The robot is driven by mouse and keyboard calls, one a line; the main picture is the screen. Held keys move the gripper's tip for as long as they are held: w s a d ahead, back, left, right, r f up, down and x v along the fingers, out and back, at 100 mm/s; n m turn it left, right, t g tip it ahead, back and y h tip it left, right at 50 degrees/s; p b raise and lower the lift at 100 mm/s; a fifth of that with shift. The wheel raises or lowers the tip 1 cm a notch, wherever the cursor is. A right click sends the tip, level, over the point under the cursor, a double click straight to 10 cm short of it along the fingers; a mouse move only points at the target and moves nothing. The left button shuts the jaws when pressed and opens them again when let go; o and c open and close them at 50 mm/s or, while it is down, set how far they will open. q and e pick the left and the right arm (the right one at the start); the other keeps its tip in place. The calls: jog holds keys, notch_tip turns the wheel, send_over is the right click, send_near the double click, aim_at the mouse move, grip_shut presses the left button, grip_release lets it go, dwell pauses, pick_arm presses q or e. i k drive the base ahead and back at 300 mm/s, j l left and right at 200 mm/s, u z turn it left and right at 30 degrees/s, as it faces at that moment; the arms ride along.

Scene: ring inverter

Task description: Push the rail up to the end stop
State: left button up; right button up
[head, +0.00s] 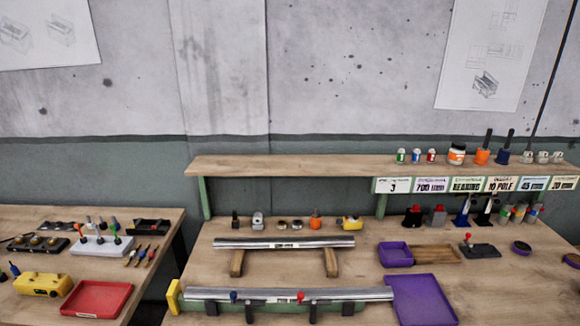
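A long silver rail (345,294) lies near the front edge of the table, along a green bed (200,308) with dark clamps. A blue knob (233,297) and a red knob (300,297) stand along it. A yellow block (173,297), which looks like the end stop, stands at the bed's left end. The rail's left end is close to the block; I cannot tell whether they touch. A second silver rail (325,241) with a white label rests on two wooden supports (237,263) farther back. Neither of my grippers is in view.
A purple tray (425,300) sits close by the front rail's right end. A smaller purple tray (396,254) and a wooden board (435,254) lie behind it. A shelf (300,166) spans the back. A side table at left holds a red tray (97,298).

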aim_at(191, 294)
jog(key=i+l, duration=0.2)
jog(key=l, duration=0.15)
jog(key=i+l, duration=0.15)
jog(key=l, duration=0.25)
jog(key=i+l, duration=0.2)
jog(key=l, duration=0.15)
jog(key=i+l, duration=0.15)
jog(key=l, duration=0.2)
jog(key=i+l, duration=0.2)
jog(key=l, duration=0.2)
